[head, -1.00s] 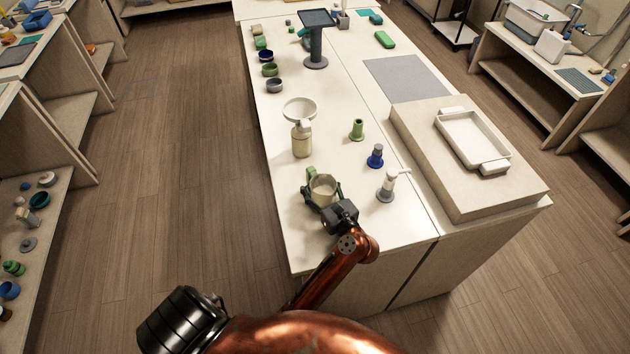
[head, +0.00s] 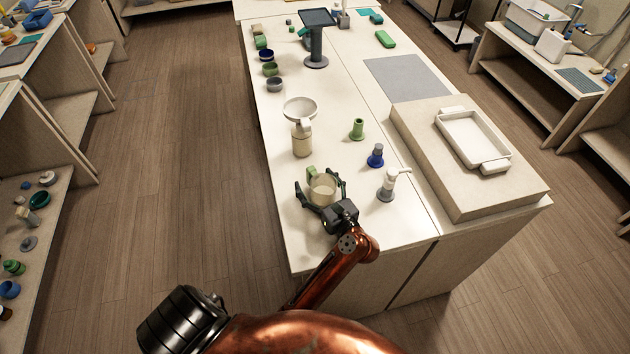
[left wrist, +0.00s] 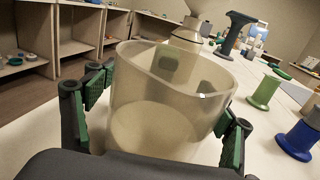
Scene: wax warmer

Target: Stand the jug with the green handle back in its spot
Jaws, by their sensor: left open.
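The jug (head: 322,189) is a translucent cream cup with a green handle (head: 312,172) on its far side. It stands upright on the white counter near its front end. My left gripper (head: 321,191) is open around the jug, with one finger on each side. In the left wrist view the jug (left wrist: 168,105) fills the middle, between the green-padded fingers, and a gap shows at least on the left. The handle shows dimly through the far wall there. The marking of the jug's spot cannot be made out. My right gripper is not in view.
A cream bottle with a funnel-like top (head: 301,141) stands behind the jug. A pump bottle (head: 388,184), a blue item (head: 375,156) and a green item (head: 357,129) stand to its right. A raised slab (head: 470,190) with a white tray lies farther right.

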